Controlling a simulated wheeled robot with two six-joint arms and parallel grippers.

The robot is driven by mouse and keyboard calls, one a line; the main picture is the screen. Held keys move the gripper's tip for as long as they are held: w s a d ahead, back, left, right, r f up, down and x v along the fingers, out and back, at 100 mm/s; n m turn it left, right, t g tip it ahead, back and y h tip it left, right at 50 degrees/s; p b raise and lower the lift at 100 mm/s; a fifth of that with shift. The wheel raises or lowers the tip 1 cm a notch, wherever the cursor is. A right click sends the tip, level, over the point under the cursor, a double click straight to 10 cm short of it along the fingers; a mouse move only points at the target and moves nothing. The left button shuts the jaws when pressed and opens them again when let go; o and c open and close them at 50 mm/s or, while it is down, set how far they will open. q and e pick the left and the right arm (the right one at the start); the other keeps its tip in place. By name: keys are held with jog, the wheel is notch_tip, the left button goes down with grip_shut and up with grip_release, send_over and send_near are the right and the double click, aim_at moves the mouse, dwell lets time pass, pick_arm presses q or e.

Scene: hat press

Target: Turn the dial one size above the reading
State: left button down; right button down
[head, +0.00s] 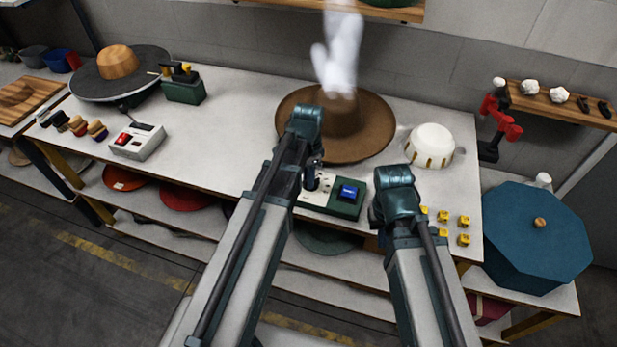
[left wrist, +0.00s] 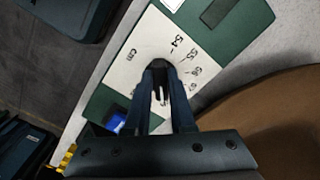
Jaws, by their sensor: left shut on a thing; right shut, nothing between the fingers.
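The dial panel (head: 345,207) is a green-edged box with a white face on the table's front edge, in front of the brown hat. A small blue display (head: 348,191) sits on its right part; its reading is too small to make out. In the left wrist view the white dial face (left wrist: 128,70) carries "cm" and size marks, with 54 the clearest and several fainter ones curving beside it. My left gripper (head: 312,181) is shut on the dial knob; its fingers (left wrist: 161,92) hide most of the knob and its pointer.
Yellow cubes (head: 464,221) lie at the front right. A blue octagonal box (head: 535,250) stands beyond. A grey switch box (head: 138,141) stands left.

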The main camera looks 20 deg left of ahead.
dwell(0.4)
pick_arm(q)
jog(key=c, duration=0.8)
grip_release()
jog(key=shift+o, duration=0.2)
jog(key=shift+r, duration=0.1)
notch_tip(320, 180, up, 14)
jog(key=p, duration=1.3)
jog(key=shift+f+p, duration=0.2)
jog(key=shift+p, duration=0.2)
